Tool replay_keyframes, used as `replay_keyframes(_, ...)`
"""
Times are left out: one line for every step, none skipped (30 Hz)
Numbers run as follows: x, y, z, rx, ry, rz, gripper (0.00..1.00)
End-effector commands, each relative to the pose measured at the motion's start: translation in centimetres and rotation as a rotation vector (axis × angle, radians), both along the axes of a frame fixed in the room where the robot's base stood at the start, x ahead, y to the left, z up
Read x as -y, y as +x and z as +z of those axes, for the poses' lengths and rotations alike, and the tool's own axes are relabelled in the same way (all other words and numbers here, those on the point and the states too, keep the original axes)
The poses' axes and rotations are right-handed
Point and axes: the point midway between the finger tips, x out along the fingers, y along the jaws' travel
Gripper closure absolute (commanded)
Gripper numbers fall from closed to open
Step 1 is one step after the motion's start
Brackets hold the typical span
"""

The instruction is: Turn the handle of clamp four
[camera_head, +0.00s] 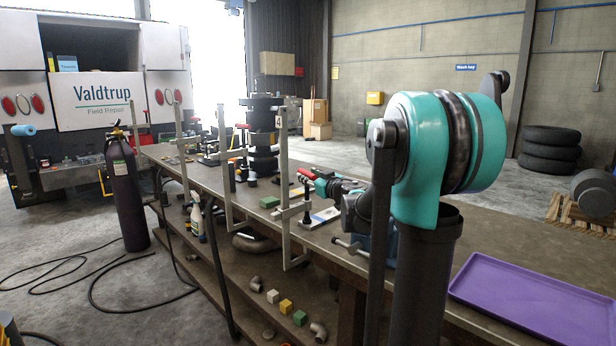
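Several tall grey bar clamps stand along the near long edge of the workbench. The nearest clamp (284,190) has a dark upright spindle with a handle (307,206) on its right side. Further clamps (223,165) stand behind it along the edge. My gripper (318,182) is small and partly hidden, close to the right of the nearest clamp's spindle. I cannot tell whether its fingers are apart or touch anything.
The workbench (480,240) carries a tall dark transmission stack (262,140), a green block (269,202) and a purple tray (540,295). A lower shelf holds pipe elbows and small blocks. A dark gas cylinder (124,195) and hoses are on the floor at left.

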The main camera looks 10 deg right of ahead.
Motion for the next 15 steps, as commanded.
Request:
replay_keyframes(0.4, -0.7, 0.0, 0.000, 0.000, -0.002, 0.60)
replay_keyframes(0.5, -1.1, 0.0, -0.001, 0.000, -0.002, 0.60)
replay_keyframes(0.7, -1.8, 0.0, 0.000, 0.000, -0.002, 0.60)
replay_keyframes(0.9, -2.2, 0.0, 0.000, 0.000, -0.002, 0.60)
replay_keyframes(1.1, -2.7, 0.0, 0.000, 0.000, -0.002, 0.60)
replay_keyframes(1.3, -3.3, 0.0, -0.001, 0.000, -0.002, 0.60)
replay_keyframes(1.5, -3.7, 0.0, -0.001, 0.000, -0.002, 0.60)
replay_keyframes(1.6, -4.1, 0.0, 0.000, 0.000, -0.002, 0.60)
replay_keyframes(1.8, -4.6, 0.0, 0.000, 0.000, -0.001, 0.60)
replay_keyframes(1.9, -4.9, 0.0, 0.000, 0.000, -0.001, 0.60)
replay_keyframes(2.0, -5.2, 0.0, 0.000, 0.000, -0.001, 0.60)
replay_keyframes(2.2, -5.5, 0.0, 0.000, 0.000, -0.001, 0.60)
replay_keyframes(2.3, -5.7, 0.0, 0.000, 0.000, -0.001, 0.60)
replay_keyframes(2.3, -5.8, 0.0, 0.000, 0.000, -0.001, 0.60)
replay_keyframes(2.3, -6.0, 0.0, 0.000, 0.000, 0.000, 0.60)
